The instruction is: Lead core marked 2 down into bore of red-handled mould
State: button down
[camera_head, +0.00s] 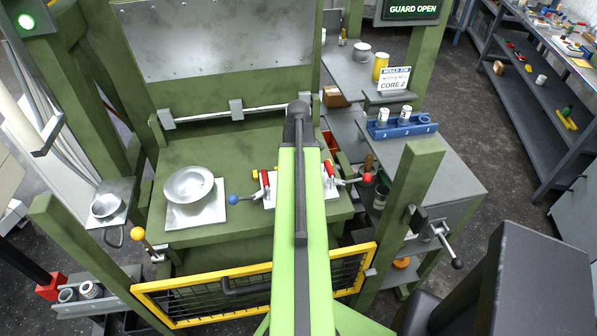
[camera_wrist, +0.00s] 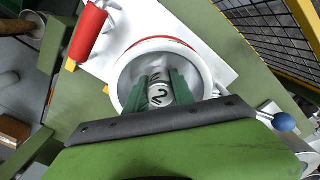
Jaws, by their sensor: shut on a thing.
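The core marked 2 (camera_wrist: 159,95) shows its numbered top face in the wrist view. My gripper (camera_wrist: 161,86) is shut on it, with one green finger on each side. The core is over or within the round opening of the pale metal mould (camera_wrist: 127,75), which has a red ring around it. How deep the core sits cannot be told. A red handle (camera_wrist: 89,34) stands beside the mould. In the head view my arm hides the gripper, core and mould middle; red handles (camera_head: 265,179) show on the left and right of the arm.
A blue knob (camera_wrist: 284,122) sticks out beside the mould, and a red knob (camera_head: 368,178) on the other side. A metal bowl (camera_head: 188,184) stands left on the green bench. A yellow-framed mesh guard (camera_head: 250,285) runs along the front. A blue rack (camera_head: 401,127) holds other cores at right.

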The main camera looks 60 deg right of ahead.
jog(key=c, duration=1)
grip_release()
jog(key=shift+r, duration=0.1)
notch_tip(320, 180, up, 17)
jog(key=p, duration=1.7)
jog(key=shift+r, duration=0.1)
